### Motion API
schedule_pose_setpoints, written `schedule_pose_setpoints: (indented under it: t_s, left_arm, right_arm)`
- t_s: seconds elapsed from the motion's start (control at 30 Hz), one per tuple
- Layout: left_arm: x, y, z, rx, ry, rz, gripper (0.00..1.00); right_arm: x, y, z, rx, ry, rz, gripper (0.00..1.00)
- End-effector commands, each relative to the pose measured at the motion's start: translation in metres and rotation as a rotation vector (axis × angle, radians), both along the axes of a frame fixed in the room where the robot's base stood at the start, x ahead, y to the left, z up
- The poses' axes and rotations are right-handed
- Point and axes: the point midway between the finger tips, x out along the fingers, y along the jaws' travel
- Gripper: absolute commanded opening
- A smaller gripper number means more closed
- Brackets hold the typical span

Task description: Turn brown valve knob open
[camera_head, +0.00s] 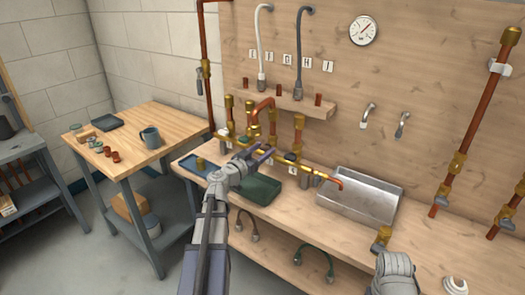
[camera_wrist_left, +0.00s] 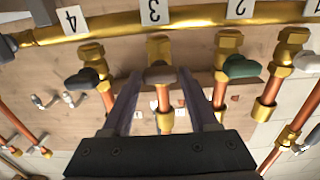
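The brown valve knob (camera_wrist_left: 160,75) sits on a brass valve by the label 3 in the left wrist view, above a copper pipe. My left gripper (camera_wrist_left: 160,80) is open, with one finger on each side of the knob. Narrow gaps seem to show between fingers and knob; contact cannot be told. In the head view my left gripper (camera_head: 264,152) reaches in at the row of valves above the bench, and the brown knob is hard to make out there.
A dark green knob (camera_wrist_left: 240,67) and a grey knob (camera_wrist_left: 82,79) flank the brown one. A brass manifold (camera_wrist_left: 110,23) runs alongside. A side table (camera_head: 165,122) stands left.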

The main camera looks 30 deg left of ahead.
Motion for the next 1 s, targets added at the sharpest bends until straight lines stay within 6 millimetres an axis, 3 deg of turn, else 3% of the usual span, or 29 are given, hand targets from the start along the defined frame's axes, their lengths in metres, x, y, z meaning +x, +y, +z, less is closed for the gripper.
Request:
schedule_pose_setpoints:
  t_s: [0.07, 0.5, 0.77, 1.0]
  left_arm:
    - [-0.0001, 0.0001, 0.0, 0.0, 0.0, 0.0, 0.5]
    - [-0.0001, 0.0001, 0.0, 0.0, 0.0, 0.0, 0.0]
    - [-0.0002, 0.0002, 0.0, -0.021, 0.002, 0.0, 0.0]
    - [-0.0001, 0.0008, -0.0002, -0.146, 0.011, 0.0, 0.0]
  right_arm:
    - [0.0, 0.0, 0.0, 0.0, 0.0, 0.0, 0.62]
    - [0.0, 0.0, 0.0, 0.0, 0.0, 0.0, 0.62]
    - [0.0, 0.0, 0.0, 0.0, 0.0, 0.0, 0.62]
    - [0.0, 0.0, -0.0002, 0.0, 0.0, 0.0, 0.62]
